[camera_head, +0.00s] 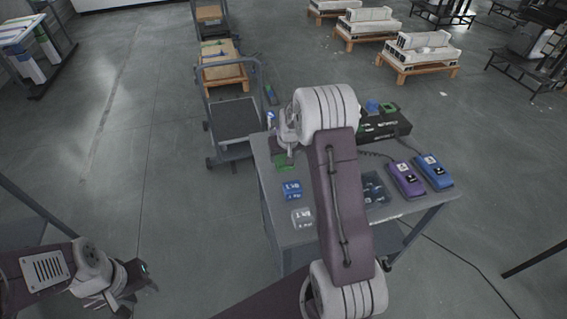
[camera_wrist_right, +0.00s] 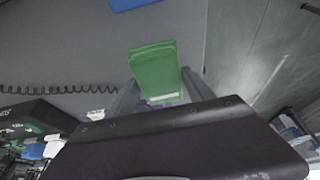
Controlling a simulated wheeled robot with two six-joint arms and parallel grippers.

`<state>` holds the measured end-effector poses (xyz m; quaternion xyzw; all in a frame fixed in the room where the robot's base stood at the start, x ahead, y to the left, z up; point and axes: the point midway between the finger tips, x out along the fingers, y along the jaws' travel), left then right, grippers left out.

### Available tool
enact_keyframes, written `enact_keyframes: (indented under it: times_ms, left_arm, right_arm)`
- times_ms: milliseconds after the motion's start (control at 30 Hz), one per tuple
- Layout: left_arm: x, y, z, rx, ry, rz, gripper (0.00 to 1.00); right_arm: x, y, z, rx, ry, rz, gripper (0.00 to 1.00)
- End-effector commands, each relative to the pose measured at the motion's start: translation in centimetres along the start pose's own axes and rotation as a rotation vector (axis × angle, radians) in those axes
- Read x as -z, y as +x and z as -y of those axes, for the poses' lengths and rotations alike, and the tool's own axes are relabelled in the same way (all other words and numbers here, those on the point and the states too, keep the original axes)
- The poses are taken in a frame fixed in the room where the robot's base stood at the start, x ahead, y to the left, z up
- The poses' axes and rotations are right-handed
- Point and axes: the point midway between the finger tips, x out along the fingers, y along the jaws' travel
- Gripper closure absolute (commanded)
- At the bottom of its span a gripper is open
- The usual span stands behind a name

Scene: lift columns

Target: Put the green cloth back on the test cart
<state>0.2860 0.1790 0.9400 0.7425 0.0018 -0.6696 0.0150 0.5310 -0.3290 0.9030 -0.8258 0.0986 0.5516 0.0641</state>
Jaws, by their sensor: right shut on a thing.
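The green cloth (camera_head: 285,161) is a small folded block at the far left corner area of the grey test cart (camera_head: 267,190). My right gripper (camera_head: 287,150) is shut on it; in the right wrist view the green cloth (camera_wrist_right: 155,70) sits between the two grey fingers, over the grey cart top. I cannot tell whether the cloth touches the top. My right arm hides the middle of the cart. My left gripper (camera_head: 143,279) is at the lower left, over the floor and away from the cart; its jaw opening is unclear.
On the cart are a blue box (camera_head: 292,190), a grey-white box (camera_head: 301,217), a purple meter (camera_head: 406,178), a blue meter (camera_head: 434,171) and a black unit (camera_head: 388,125) at the back. A grey trolley (camera_head: 235,118) stands behind its left side. The floor at left is clear.

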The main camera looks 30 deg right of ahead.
Motion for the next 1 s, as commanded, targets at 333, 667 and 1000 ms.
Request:
enact_keyframes:
  times_ms: [333, 667, 1000]
  left_arm:
    - [0.0, 0.0, 0.0, 0.0, 0.0, 0.0, 0.64]
    - [0.0, 0.3, 0.0, 0.0, 0.0, 0.0, 0.64]
    - [0.0, 0.2, 0.0, 0.0, 0.0, 0.0, 0.64]
  right_arm:
    - [-1.6, 3.6, 0.0, 0.0, 0.0, 0.002, 0.71]
    - [-1.7, 4.1, 0.0, 0.0, 0.001, 0.001, 0.71]
    - [-1.7, 4.0, 0.0, 0.0, 0.001, 0.0, 0.17]
